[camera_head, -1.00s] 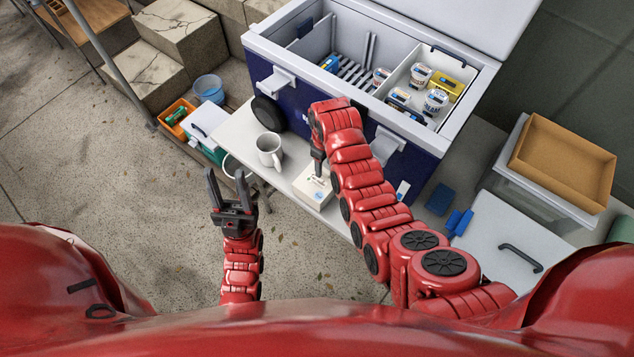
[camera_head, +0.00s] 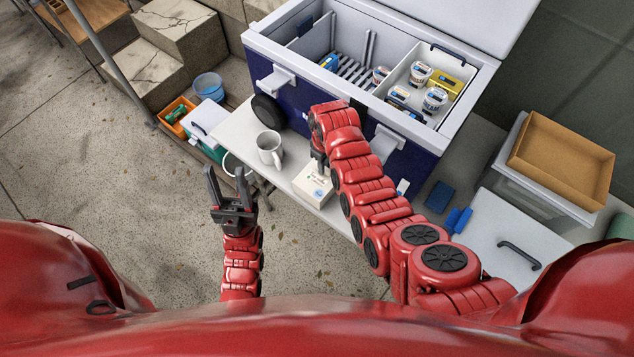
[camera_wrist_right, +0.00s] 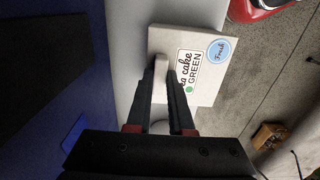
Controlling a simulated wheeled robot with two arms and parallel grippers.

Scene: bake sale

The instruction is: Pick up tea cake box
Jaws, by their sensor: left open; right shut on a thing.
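The tea cake box (camera_head: 313,188) is a small white box near the front edge of the white table, below the mug. In the right wrist view its top (camera_wrist_right: 212,88) shows a label reading "cake GREEN" and a blue round "Fresh" sticker. My right gripper (camera_head: 319,162) points down at the box, and in the right wrist view its fingers (camera_wrist_right: 162,72) are shut on a raised pale part of the box top. Whether the box is off the table cannot be told. My left gripper (camera_head: 228,186) is open and empty, left of the table over the pavement.
A grey mug (camera_head: 269,149) stands on the white table (camera_head: 237,134) left of the box. A large blue cooler (camera_head: 273,83) with tubs and packets inside stands behind. A cardboard tray (camera_head: 562,160) lies at the right. Stone steps and crates are at the left.

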